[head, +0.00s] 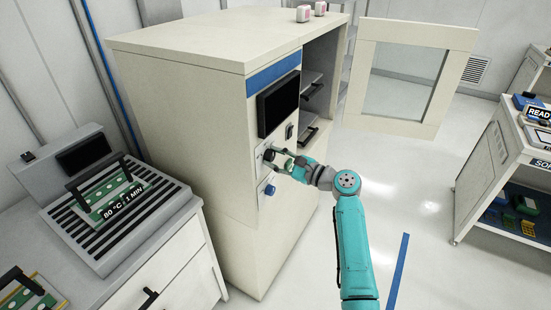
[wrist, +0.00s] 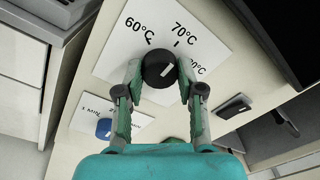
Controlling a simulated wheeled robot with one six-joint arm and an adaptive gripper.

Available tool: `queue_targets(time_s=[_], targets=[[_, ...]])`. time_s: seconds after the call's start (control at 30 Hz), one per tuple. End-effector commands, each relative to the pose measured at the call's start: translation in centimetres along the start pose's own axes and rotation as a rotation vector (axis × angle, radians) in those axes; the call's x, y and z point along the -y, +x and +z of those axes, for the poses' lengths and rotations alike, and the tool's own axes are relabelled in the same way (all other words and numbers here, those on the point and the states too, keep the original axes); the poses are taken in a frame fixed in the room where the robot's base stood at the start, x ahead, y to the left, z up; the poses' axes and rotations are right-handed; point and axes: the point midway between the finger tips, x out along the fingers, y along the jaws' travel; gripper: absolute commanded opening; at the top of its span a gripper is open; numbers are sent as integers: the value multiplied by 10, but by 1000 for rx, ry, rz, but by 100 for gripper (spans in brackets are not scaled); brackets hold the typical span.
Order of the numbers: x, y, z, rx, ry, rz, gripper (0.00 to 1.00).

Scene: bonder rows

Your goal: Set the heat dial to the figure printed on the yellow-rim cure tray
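The heat dial (wrist: 157,70) is a round black knob on a white plate marked 60°C, 70°C and a partly covered third figure ending in 0°C. In the head view my gripper (head: 276,157) is at the oven front and covers most of the dial.
A blue knob (head: 270,190) sits below the dial, beside a "1 MIN" marking in the wrist view. The oven cabinet (head: 180,100) has its glazed door (head: 405,80) swung open at right. Another tray (head: 30,296) is lower left. A cart (head: 500,170) stands far right.

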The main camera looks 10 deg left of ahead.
Motion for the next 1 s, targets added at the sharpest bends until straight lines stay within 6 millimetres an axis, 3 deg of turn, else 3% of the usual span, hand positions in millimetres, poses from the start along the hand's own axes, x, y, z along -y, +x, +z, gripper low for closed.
queue_targets(time_s=[0.47, 1.0], targets=[[-1, 0, 0, 3, -82, -1, 3], [-1, 0, -1, 22, -544, -16, 3]])
